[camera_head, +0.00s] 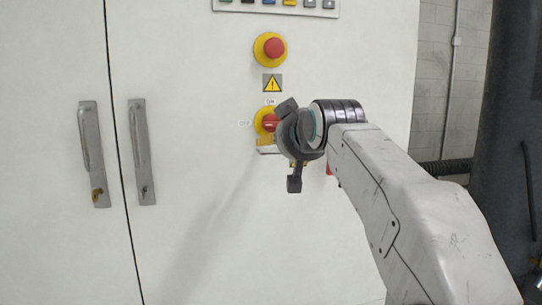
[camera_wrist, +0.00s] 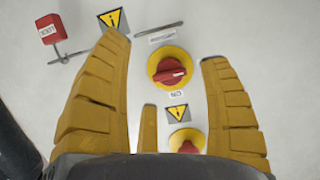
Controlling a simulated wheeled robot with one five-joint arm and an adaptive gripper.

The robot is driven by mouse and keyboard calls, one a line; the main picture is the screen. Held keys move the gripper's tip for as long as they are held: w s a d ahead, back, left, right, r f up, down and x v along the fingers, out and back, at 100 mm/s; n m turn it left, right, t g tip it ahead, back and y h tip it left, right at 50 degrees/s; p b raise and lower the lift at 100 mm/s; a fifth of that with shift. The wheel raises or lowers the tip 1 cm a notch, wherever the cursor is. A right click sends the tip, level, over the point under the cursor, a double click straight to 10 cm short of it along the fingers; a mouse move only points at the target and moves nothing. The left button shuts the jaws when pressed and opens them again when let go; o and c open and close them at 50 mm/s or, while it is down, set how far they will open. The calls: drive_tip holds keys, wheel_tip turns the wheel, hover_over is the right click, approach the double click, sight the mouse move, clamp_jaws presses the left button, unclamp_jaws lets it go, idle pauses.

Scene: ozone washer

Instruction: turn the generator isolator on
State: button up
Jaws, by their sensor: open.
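The generator isolator (camera_wrist: 170,70) is a red rotary knob on a round yellow plate on the white cabinet. In the wrist view its white mark points right, while the ON label (camera_wrist: 177,95) lies just below it. In the head view the isolator (camera_head: 266,121) is partly hidden by my gripper, with ON above and OFF (camera_head: 244,123) to its left. My gripper (camera_wrist: 165,49) is open and empty. Its yellow fingers lie on either side of the knob in the wrist view, with a gap on each side. I cannot tell its exact distance from the cabinet.
A red emergency stop (camera_head: 274,47) on yellow sits above a warning sign (camera_head: 272,83). A row of buttons (camera_head: 290,3) runs along the top. A red lock tag (camera_wrist: 50,28) shows at the wrist view's upper left. Two door handles (camera_head: 93,150) (camera_head: 142,150) stand left.

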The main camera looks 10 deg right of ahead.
sight(274, 124)
drive_tip(key=w+t+b, duration=0.1)
drive_tip(key=w+r+t+b, duration=0.1)
drive_tip(key=b, duration=0.1)
drive_tip(key=w+r+t+b, duration=0.1)
drive_tip(key=w+b, duration=0.1)
drive_tip(key=shift+a, duration=0.15)
drive_tip(key=shift+w+r, duration=0.15)
drive_tip(key=shift+w, duration=0.4)
drive_tip(key=w+p, duration=0.2)
drive_tip(key=w, duration=0.2)
drive_tip(key=shift+w, duration=0.25)
drive_tip(key=shift+w+p, duration=0.55)
drive_tip(key=shift+w, duration=0.2)
drive_tip(key=shift+c, duration=0.2)
drive_tip(key=c, duration=1.1)
